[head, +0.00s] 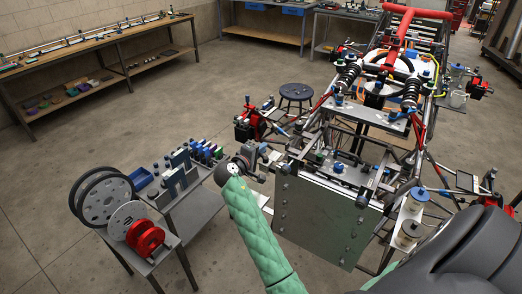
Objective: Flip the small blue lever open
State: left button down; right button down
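My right arm, in a green padded sleeve, reaches up from the bottom of the head view. Its dark wrist and gripper (262,160) are at the left front corner of the tube chassis (322,210), beside the grey-green front panel. The fingers are small and merge with the chassis parts behind, so I cannot tell whether they are open or touching anything. Small blue parts (338,168) show on the chassis just behind the panel, to the right of the gripper. I cannot make out which blue part is the lever, or its position. My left gripper is not in view.
A round dark stool (296,91) is behind the gripper. Workbenches (95,55) line the back. The floor at the left middle is clear.

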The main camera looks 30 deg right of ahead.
jog(key=shift+w+a+n+t+y, duration=0.1)
jog(key=shift+a+n+t+y, duration=0.2)
jog(key=shift+n+t, duration=0.25)
jog(key=shift+w+a+n+t+y, duration=0.15)
jog(key=shift+n+t+y, duration=0.15)
jog(key=shift+n+t, duration=0.2)
jog(key=shift+s, duration=0.1)
jog(key=c, duration=1.8)
grip_release()
jog(key=shift+o, duration=0.2)
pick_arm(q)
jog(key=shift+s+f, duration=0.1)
pick_arm(e)
jog(key=shift+a, duration=0.1)
